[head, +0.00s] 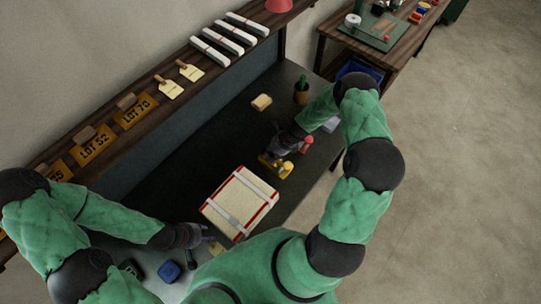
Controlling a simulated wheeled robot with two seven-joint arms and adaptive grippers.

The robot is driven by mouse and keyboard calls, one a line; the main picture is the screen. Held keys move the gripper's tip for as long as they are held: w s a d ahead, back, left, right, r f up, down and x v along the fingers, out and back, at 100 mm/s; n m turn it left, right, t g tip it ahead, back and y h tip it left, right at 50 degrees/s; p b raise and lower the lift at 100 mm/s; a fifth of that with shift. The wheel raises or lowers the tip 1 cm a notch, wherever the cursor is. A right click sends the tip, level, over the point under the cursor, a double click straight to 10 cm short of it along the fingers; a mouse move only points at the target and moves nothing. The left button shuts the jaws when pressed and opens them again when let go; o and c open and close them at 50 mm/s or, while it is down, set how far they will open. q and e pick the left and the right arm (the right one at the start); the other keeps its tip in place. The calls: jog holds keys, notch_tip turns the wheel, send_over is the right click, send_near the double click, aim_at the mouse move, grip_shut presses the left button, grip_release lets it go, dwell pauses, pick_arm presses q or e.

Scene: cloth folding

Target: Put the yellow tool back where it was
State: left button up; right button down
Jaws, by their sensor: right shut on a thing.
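My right gripper (277,152) reaches down over the dark table, to the right of the folded cloth. It is shut on a small yellow tool (285,171), which is partly hidden by the gripper. A red part shows against the yellow. My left gripper (203,236) is low over the near side of the table, by the lower left corner of the folded cloth. Its fingers are too small to tell whether they are open. A small yellowish piece (216,249) lies just below its fingertips.
The cream folded cloth (239,202) with red edges and pale bands lies mid-table. A tan block (261,102) and a potted cactus (301,92) stand farther back. A blue object (169,271) lies near the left arm. A shelf (150,82) with tags runs along the back.

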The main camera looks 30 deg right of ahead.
jog(key=shift+w+f, duration=0.1)
jog(key=shift+f, duration=0.1)
jog(key=shift+f, duration=0.1)
jog(key=c, duration=1.1)
grip_release()
jog(key=v, duration=1.2)
jog(key=shift+p, duration=0.4)
